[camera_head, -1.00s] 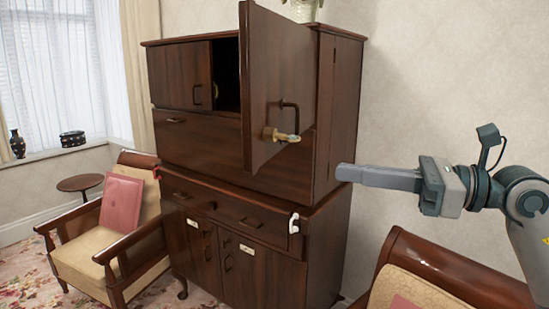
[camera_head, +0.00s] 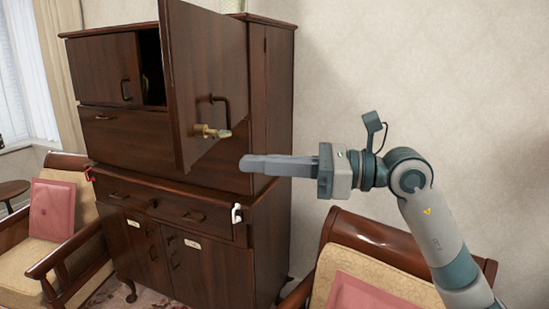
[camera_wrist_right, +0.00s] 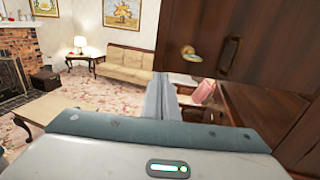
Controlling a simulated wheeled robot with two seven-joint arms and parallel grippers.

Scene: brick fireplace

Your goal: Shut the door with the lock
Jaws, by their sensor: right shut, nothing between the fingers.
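The door with the lock (camera_head: 203,75) is the upper right door of a dark wood cabinet and stands swung open toward me. A brass lock with a key (camera_head: 211,131) and a dark bar handle (camera_head: 226,106) are on its face. In the right wrist view the door (camera_wrist_right: 245,50) fills the upper right, with the lock (camera_wrist_right: 203,54) on it. My right gripper (camera_head: 243,163) is shut and empty. It points left, to the right of the door and a little below the lock, apart from the door as far as I can tell. My left gripper is not in view.
The cabinet (camera_head: 270,110) stands against the wall with several drawers and lower doors shut. An armchair with a pink cushion (camera_head: 365,295) stands below my right arm. Another armchair (camera_head: 60,220) is left of the cabinet. The wall side on the right is free.

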